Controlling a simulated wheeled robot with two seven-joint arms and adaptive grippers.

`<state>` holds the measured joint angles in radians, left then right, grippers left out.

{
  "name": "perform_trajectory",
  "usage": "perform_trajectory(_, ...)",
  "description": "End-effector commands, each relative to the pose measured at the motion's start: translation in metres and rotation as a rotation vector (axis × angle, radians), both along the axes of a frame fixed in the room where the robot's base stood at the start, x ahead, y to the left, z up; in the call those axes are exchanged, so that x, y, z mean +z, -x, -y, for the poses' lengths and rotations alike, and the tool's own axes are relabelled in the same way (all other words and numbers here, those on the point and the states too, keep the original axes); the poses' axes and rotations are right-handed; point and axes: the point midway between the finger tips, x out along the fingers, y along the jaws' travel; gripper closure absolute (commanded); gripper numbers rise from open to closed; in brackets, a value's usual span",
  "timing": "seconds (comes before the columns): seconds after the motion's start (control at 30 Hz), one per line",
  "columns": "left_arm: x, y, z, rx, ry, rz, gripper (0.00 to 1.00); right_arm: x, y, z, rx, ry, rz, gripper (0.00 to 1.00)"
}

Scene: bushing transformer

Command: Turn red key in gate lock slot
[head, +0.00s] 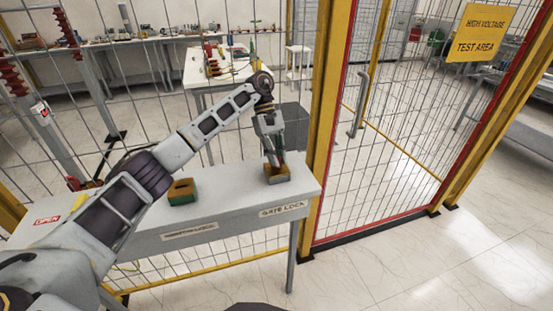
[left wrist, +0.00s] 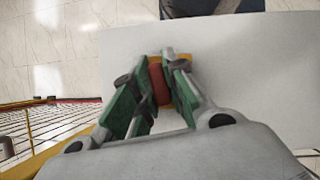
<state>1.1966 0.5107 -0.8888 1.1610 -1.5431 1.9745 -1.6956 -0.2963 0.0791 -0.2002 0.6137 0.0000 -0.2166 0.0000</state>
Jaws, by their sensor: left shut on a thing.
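My left gripper (head: 274,155) points down at the gate lock block (head: 278,178), a small yellow-brown block near the right end of the grey table (head: 230,215), above the "GATE LOCK" label (head: 282,209). In the left wrist view its green-padded fingers (left wrist: 158,78) are shut on the red key (left wrist: 160,86), seen between them. The yellow lock block shows in part (left wrist: 184,88) behind the fingers. The slot is hidden by the fingers, so I cannot tell how the key sits in it. My right gripper is not in view.
A second block (head: 182,192), green and yellow with a dark opening, stands left of the lock. An "OPEN" label (head: 47,220) lies at the table's left. A red-framed mesh gate (head: 385,120) with a handle (head: 358,105) stands at right; mesh fencing is behind the table.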

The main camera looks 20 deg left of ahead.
Motion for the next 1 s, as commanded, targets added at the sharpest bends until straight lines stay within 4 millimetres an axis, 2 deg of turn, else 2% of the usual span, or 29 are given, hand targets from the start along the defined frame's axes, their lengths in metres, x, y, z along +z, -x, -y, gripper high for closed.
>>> perform_trajectory(0.17,-0.001,0.0,0.001,-0.104,-0.002,0.0,1.0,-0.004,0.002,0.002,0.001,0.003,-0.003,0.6)
perform_trajectory(0.43,0.001,0.0,0.0,-0.162,-0.001,-0.001,1.0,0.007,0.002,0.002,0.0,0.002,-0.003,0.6)
perform_trajectory(0.47,0.001,0.0,0.0,-0.164,-0.001,-0.001,0.85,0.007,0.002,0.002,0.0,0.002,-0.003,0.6)
perform_trajectory(0.63,0.0,0.0,0.0,-0.163,-0.001,-0.001,0.63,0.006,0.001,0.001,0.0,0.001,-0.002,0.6)
perform_trajectory(1.0,0.0,0.0,0.0,-0.161,-0.001,-0.001,0.61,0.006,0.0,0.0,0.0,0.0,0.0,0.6)
